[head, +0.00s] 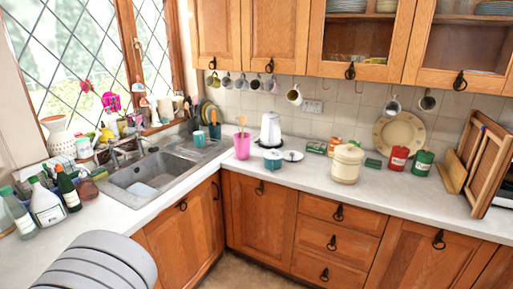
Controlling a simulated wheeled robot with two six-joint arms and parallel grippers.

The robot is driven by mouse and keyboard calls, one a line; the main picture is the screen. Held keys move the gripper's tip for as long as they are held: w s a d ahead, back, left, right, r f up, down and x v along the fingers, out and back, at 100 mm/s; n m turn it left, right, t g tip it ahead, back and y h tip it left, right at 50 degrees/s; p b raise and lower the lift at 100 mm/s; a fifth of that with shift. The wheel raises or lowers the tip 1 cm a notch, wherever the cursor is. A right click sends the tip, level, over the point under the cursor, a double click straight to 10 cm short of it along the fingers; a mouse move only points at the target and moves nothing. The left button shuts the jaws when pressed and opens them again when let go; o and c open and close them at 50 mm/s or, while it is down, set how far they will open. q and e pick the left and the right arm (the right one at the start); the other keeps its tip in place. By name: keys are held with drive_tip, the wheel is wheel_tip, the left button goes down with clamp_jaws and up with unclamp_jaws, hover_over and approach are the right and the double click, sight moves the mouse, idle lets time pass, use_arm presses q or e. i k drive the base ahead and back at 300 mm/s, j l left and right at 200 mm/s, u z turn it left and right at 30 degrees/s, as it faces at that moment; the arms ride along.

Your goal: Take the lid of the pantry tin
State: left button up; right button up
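A large cream tin (345,170), which looks like the pantry tin, stands upright on the right-hand worktop near the tiled wall. Its cream lid (348,151) sits on top and appears closed, with a small knob in the middle. A smaller red tin (398,160) and a green tin (422,163) stand to its right; their labels are too small to read. Neither of my grippers is in view.
A teal pot (272,160), white kettle (270,130) and pink utensil cup (242,147) stand left of the cream tin. Small boxes (317,147) lie behind it. Wooden boards (487,165) lean at right. The worktop's front strip (300,178) is clear.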

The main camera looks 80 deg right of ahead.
sight(348, 152)
drive_tip(key=z, duration=3.7)
drive_tip(key=i+j, duration=0.1)
drive_tip(key=i, duration=0.3)
drive_tip(key=j+u, duration=0.05)
